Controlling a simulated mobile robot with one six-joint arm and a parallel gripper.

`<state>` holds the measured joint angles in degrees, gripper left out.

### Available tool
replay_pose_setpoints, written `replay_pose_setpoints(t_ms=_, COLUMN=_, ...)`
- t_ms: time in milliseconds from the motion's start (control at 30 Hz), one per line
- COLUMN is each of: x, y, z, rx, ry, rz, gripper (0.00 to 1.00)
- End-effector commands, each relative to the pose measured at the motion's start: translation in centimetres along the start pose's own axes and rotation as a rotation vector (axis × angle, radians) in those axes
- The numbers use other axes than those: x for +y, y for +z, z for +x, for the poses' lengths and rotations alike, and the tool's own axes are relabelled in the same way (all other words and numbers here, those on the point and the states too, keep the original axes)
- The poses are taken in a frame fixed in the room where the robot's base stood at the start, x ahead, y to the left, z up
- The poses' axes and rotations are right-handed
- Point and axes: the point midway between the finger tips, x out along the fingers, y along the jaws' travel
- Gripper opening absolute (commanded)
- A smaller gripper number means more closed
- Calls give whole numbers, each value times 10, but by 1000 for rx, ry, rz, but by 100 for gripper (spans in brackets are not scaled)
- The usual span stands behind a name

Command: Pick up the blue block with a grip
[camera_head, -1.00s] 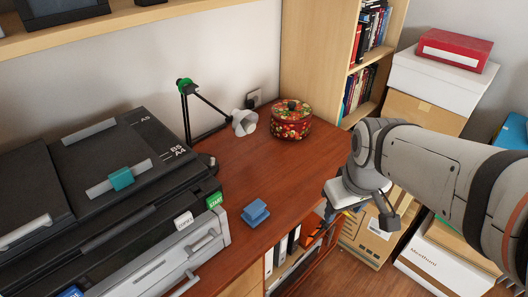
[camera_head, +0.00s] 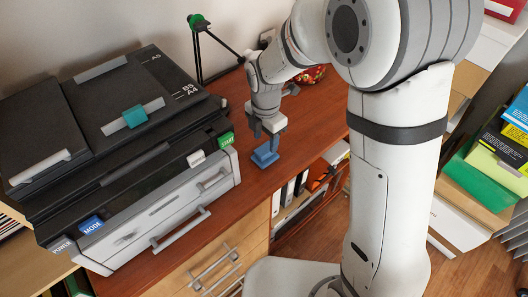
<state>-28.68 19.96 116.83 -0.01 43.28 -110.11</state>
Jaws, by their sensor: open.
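The blue block (camera_head: 265,155) sits on the reddish-brown wooden desk top (camera_head: 314,117), near its front edge and to the right of the printer. It has a wider base and a raised grip on top. My gripper (camera_head: 265,141) points down directly over the block, with its fingers at the height of the raised grip. The jaws are open. The fingers partly hide the top of the block, and I cannot tell whether they touch it.
A black and grey printer (camera_head: 130,130) stands close on the left. A red patterned pot (camera_head: 312,75) is mostly hidden behind my arm. Shelves with binders (camera_head: 290,190) are below the desk edge.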

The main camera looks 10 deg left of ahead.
Motion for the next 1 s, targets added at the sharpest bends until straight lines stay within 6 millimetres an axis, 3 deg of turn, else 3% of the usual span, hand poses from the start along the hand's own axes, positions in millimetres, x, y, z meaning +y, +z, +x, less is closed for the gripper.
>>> replay_pose_setpoints(t_ms=333, x=1, y=0, z=47, rx=1, ry=-2, rz=4, gripper=51)
replay_pose_setpoints(t_ms=667, x=1, y=1, z=54, rx=0, ry=1, rz=6, gripper=50)
replay_pose_setpoints(t_ms=1000, x=1, y=1, z=54, rx=0, ry=1, rz=7, gripper=22)
